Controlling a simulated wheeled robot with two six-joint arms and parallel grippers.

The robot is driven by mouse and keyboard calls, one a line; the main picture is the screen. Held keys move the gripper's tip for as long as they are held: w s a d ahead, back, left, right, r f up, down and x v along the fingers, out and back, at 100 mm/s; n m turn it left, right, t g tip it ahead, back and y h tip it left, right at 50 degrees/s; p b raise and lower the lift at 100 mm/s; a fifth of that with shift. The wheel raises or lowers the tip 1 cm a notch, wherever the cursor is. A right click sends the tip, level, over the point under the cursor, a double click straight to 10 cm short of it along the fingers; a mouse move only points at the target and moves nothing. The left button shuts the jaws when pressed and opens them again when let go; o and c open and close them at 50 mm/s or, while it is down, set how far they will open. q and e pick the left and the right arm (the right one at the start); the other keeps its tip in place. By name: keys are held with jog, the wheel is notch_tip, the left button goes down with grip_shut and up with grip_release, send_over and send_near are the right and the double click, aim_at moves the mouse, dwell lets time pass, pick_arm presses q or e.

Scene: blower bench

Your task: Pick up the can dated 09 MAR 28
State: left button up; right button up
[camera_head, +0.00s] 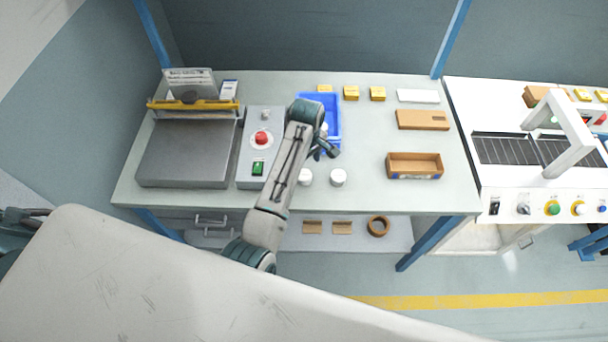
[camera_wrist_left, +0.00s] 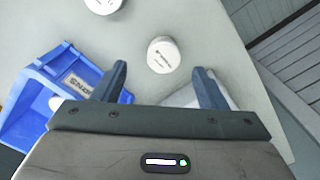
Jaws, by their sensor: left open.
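Two white cans stand on the bench near its front edge in the head view, a left can (camera_head: 305,177) and a right can (camera_head: 338,177). In the left wrist view, one white can (camera_wrist_left: 163,56) stands just ahead of the fingers, roughly between their lines. Another can (camera_wrist_left: 103,4) is cut off at the top edge. My right gripper is not seen.
A blue bin (camera_head: 333,108) holding something white stands behind the cans. A grey control box (camera_head: 248,174) with red and green buttons stands left of them. A brown open tray (camera_head: 391,173) stands to the right. The bench between the right can and tray is clear.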

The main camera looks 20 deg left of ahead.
aim_at(304, 177)
pick_arm(q)
jog(key=shift+s+a+f+p, duration=0.1)
jog(key=shift+f+p, duration=0.45)
jog(key=shift+f, duration=0.05)
notch_tip(304, 177, down, 4)
jog(key=shift+s+a+r+p, duration=0.15)
jog(key=shift+r+p, duration=0.1)
jog(key=shift+p, duration=0.55)
jog(key=shift+f, duration=0.45)
jog(key=c, duration=1.1)
